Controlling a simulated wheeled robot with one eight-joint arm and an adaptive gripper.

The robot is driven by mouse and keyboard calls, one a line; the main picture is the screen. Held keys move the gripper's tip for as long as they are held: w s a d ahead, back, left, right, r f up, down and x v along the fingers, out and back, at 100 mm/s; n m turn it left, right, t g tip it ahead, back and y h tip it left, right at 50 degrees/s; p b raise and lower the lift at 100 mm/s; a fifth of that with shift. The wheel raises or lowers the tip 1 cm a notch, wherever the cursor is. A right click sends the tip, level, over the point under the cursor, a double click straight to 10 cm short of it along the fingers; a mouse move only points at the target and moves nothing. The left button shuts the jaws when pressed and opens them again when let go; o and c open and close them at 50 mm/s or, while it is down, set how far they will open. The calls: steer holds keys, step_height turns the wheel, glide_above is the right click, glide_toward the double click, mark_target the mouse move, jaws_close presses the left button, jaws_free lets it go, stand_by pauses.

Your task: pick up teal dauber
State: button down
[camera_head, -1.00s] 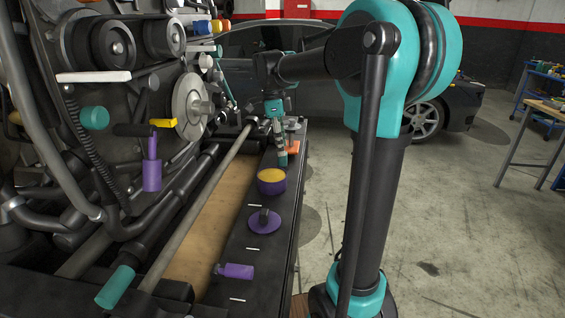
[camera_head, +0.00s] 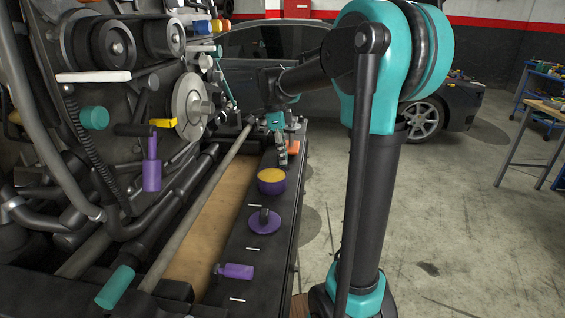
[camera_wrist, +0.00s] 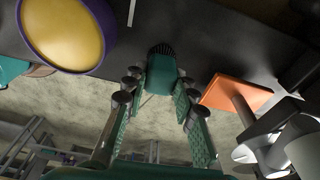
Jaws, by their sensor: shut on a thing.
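The teal dauber (camera_wrist: 160,74), a short teal body with a dark bristled end, shows between the fingertips in the wrist view. My gripper (camera_wrist: 158,82) is shut on it, with one finger on each side. In the head view my gripper (camera_head: 283,158) points down at the far part of the dark ledge (camera_head: 236,260). It is just beyond the purple, yellow-topped pot (camera_head: 271,186). The dauber cannot be made out clearly there behind the fingers.
The purple pot (camera_wrist: 103,14) is left of the fingers in the wrist view; an orange square plate with a post (camera_wrist: 236,92) is close on the right. Nearer on the ledge lie a purple disc (camera_head: 264,224) and a purple cylinder (camera_head: 237,271). Engine parts crowd the left; open floor lies right.

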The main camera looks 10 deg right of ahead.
steer(key=shift+r, duration=0.1)
step_height(320, 180, up, 20)
stand_by(0.6)
steer(key=c, duration=1.9)
jaws_free()
steer(key=c, duration=0.3)
